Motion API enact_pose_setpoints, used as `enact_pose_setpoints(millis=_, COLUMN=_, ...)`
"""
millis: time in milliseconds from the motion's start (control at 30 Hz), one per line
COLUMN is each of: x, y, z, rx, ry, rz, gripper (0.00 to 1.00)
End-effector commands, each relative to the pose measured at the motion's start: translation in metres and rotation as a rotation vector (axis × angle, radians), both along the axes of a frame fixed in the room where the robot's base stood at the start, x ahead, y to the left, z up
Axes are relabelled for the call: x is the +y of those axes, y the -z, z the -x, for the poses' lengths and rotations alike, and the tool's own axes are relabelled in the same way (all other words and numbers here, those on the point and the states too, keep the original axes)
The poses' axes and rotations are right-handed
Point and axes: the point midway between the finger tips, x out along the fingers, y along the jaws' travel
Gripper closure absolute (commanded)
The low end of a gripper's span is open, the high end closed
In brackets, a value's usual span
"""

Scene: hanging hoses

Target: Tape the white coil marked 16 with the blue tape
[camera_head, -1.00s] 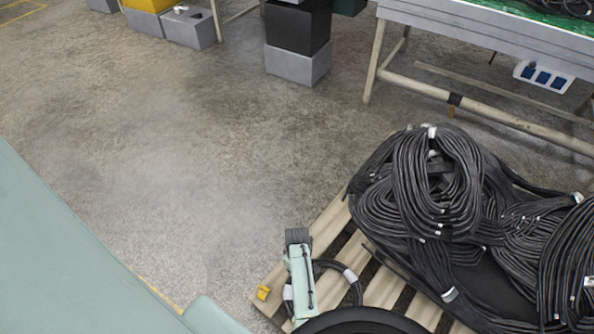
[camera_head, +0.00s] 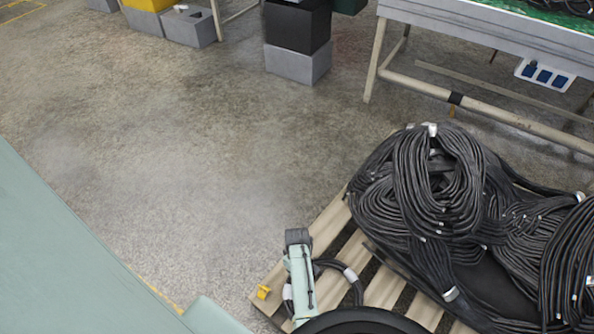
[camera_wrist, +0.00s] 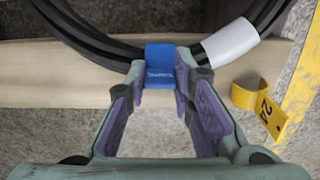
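In the wrist view the blue tape (camera_wrist: 160,66) sits across a black coil (camera_wrist: 105,42) and covers a short part of its hoses. My gripper (camera_wrist: 161,72) has a fingertip against each side of the blue tape, and the fingers appear shut on it. A white band (camera_wrist: 230,43) wraps the same coil just right of the tape. No number 16 can be read. In the head view a white band (camera_head: 350,275) shows on the small coil (camera_head: 357,291) at the pallet's near corner. My arm hides the fingertips and the tape there.
The coil lies on a wooden pallet (camera_head: 325,230). A yellow tag reading 24 (camera_wrist: 262,105) is at lower right in the wrist view. Large black hose bundles (camera_head: 435,195) cover the pallet's right side. A steel-framed table (camera_head: 480,28) stands behind. The floor (camera_head: 180,170) to the left is clear.

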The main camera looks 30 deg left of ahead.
Motion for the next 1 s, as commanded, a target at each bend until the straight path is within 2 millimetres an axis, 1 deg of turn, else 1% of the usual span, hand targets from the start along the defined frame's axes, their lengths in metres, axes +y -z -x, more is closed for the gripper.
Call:
enact_pose_setpoints(millis=33, x=0.0, y=0.0, z=0.0, rx=0.0, ry=0.0, rz=0.0, gripper=0.75)
enact_pose_setpoints(millis=333, x=0.0, y=0.0, z=0.0, rx=0.0, ry=0.0, rz=0.0, gripper=0.55)
enact_pose_setpoints(millis=667, x=0.0, y=-0.002, z=0.0, rx=-0.001, ry=0.0, rz=-0.001, gripper=0.55)
enact_pose_setpoints(millis=767, x=0.0, y=-0.01, z=-0.001, rx=-0.002, ry=0.0, rz=-0.002, gripper=0.55)
enact_pose_setpoints(millis=833, x=0.0, y=-0.021, z=-0.001, rx=-0.003, ry=0.001, rz=-0.002, gripper=0.55)
enact_pose_setpoints(millis=1000, x=0.0, y=-0.057, z=-0.001, rx=-0.003, ry=0.001, rz=-0.003, gripper=0.55)
